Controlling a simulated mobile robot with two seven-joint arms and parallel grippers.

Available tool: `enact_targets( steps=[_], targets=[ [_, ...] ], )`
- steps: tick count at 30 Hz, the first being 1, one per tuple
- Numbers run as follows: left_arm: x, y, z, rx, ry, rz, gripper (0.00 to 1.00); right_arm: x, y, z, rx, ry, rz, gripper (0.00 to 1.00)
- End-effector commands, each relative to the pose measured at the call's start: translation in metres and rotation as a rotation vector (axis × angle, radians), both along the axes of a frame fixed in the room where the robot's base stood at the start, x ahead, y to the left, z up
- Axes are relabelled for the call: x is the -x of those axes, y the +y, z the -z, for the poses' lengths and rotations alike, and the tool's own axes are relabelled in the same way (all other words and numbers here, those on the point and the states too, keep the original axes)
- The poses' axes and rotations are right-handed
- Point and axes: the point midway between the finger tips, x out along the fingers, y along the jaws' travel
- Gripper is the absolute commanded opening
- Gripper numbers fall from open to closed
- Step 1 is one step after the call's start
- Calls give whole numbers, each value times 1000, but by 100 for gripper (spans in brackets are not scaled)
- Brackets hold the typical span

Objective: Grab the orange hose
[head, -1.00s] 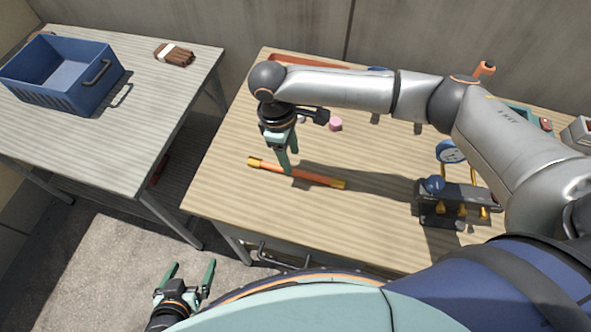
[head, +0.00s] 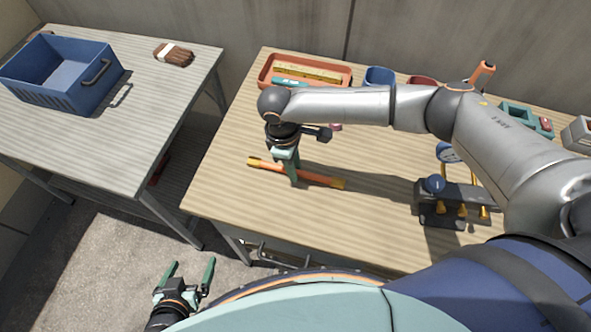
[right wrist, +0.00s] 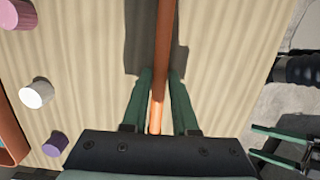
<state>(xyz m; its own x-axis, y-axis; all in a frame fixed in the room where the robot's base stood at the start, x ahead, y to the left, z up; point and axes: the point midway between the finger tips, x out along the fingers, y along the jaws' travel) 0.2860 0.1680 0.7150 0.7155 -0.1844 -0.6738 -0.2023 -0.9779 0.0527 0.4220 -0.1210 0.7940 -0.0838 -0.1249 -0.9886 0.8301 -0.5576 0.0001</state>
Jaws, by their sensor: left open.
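The orange hose (head: 315,178) lies on the right-hand wooden table, with yellow-orange ends. My right gripper (head: 293,179) points down at its middle. In the right wrist view the hose (right wrist: 165,35) runs between the two green fingers of my right gripper (right wrist: 162,75), which sit close along both its sides. The gripper looks shut on the hose, and the hose still appears at table level. My left gripper (head: 190,268) is open and empty, low in front of the tables, over the floor.
A red-orange tray (head: 343,83) and a blue cup (head: 380,76) stand at the back. A dark gauge manifold (head: 437,205) stands on the right. A blue crate (head: 55,75) and a brown brush-like item (head: 174,54) are on the left table. The front left tabletop is clear.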

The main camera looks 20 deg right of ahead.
Motion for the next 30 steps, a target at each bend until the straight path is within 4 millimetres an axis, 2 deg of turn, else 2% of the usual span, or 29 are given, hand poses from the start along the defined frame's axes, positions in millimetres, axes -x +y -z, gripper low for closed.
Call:
enact_targets(
  steps=[1, 6, 7, 25, 30],
  targets=[
    [0, 0, 0, 0, 0, 0, 100, 0, 0, 0, 0, 0, 0, 20],
    [0, 0, 0, 0, -1, 0, 100, 0, 0, 0, -1, -1, 0, 1],
    [0, 0, 0, 0, -1, 0, 100, 0, 0, 0, -1, -1, 0, 0],
    [0, 0, 0, 0, -1, 0, 100, -1, 0, -1, -1, -1, 0, 0],
    [0, 0, -1, 0, -1, 0, 100, -1, 0, -10, -2, -2, 1, 0]
  ],
)
